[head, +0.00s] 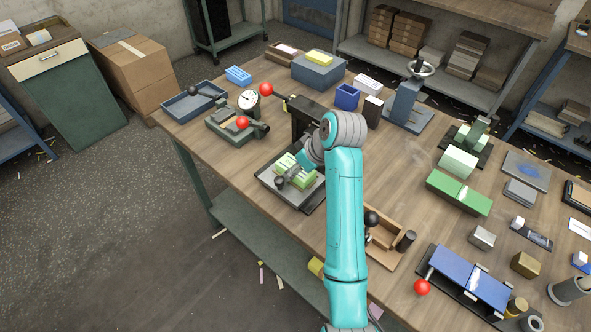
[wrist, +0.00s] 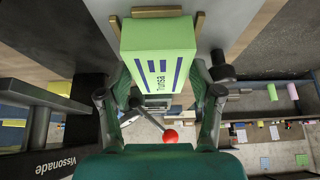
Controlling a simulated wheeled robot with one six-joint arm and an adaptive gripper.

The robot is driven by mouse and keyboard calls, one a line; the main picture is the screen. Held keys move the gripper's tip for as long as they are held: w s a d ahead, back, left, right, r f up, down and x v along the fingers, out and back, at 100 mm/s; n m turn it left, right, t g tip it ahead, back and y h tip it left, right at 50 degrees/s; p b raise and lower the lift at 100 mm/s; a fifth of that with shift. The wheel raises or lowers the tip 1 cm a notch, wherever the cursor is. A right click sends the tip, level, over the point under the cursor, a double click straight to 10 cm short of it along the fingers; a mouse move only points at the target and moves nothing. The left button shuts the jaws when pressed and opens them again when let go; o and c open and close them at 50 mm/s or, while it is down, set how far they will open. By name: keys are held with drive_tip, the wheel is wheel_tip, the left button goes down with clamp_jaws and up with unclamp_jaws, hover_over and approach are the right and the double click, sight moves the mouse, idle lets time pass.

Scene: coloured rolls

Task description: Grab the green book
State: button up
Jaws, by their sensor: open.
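The green book (wrist: 157,48), a thick pale-green block with dark blue stripes and lettering on its end, is at the top middle of the wrist view. In the head view the light-green book (head: 297,176) lies on a grey machine bed (head: 313,195) near the table's front edge. My gripper (wrist: 160,84) is open, with one finger on each side of the book's near end in the wrist view. I cannot tell whether either finger touches it. In the head view my gripper is close over the book and partly hidden by my teal arm.
A blue tray (head: 192,103) is at the left end of the table. A wooden tray (head: 382,240) is to the right of my arm. A larger green box (head: 459,192) lies farther right.

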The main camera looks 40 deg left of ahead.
drive_tip(key=shift+a+f, duration=0.1)
drive_tip(key=shift+f, duration=0.1)
drive_tip(key=c, duration=1)
drive_tip(key=shift+r, duration=0.1)
drive_tip(key=shift+c, duration=0.5)
drive_tip(key=shift+r, duration=0.1)
